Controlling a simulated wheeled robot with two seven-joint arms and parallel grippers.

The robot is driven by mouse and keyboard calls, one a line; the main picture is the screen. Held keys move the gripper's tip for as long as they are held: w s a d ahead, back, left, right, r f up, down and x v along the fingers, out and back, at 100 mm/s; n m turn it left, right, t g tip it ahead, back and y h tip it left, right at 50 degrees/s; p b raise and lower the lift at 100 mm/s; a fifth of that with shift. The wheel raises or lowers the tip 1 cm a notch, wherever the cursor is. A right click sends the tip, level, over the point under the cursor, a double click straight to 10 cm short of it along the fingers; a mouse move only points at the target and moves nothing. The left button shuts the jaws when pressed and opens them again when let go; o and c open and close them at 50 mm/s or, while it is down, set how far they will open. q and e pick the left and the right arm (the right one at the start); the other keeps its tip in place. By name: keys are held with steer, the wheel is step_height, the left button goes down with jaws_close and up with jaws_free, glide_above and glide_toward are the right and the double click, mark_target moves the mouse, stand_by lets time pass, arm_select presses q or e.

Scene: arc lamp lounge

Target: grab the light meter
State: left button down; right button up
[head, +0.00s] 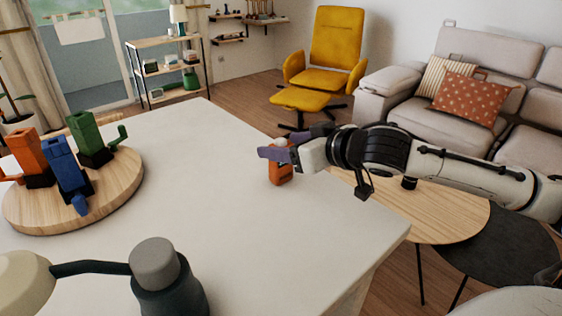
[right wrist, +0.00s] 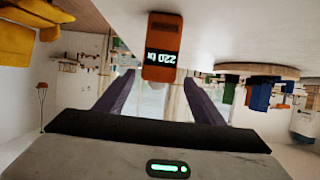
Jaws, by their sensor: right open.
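The light meter (head: 281,174) is a small orange device standing upright on the pale table, near its far right edge. In the right wrist view the light meter (right wrist: 163,28) appears upside down, with a dark display reading about 220. My right gripper (head: 292,146) has purple fingers and reaches in from the right, at the meter's upper part, partly hiding it. In the wrist view the open fingers (right wrist: 160,88) lie on either side of the meter's line, with the meter ahead between them. Whether they touch it cannot be told. My left gripper is not in view.
A round wooden board (head: 120,200) at the left holds orange, blue and green block-like figures. A lamp-like object with a dark grey body (head: 168,285) stands at the front left. The pale table (head: 220,240) is clear around the meter. A low round wooden table (head: 450,215) stands beyond its right edge.

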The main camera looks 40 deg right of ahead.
mark_target(271, 144)
steer(key=shift+w+a+f, duration=0.1)
steer(key=shift+w, duration=0.35)
steer(key=shift+w+f, duration=0.1)
steer(key=shift+w, duration=0.15)
steer(key=x, duration=0.3)
steer(key=shift+w+d+p, duration=0.1)
steer(key=shift+d+p, duration=0.15)
steer(key=shift+p, duration=0.15)
steer(key=shift+w+a+f, duration=0.1)
steer(key=shift+w+f, duration=0.2)
steer(key=shift+w, duration=0.25)
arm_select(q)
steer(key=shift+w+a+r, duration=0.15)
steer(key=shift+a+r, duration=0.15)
arm_select(e)
steer(key=shift+c, duration=0.3)
steer(key=c, duration=1.2)
steer(key=shift+o, duration=0.2)
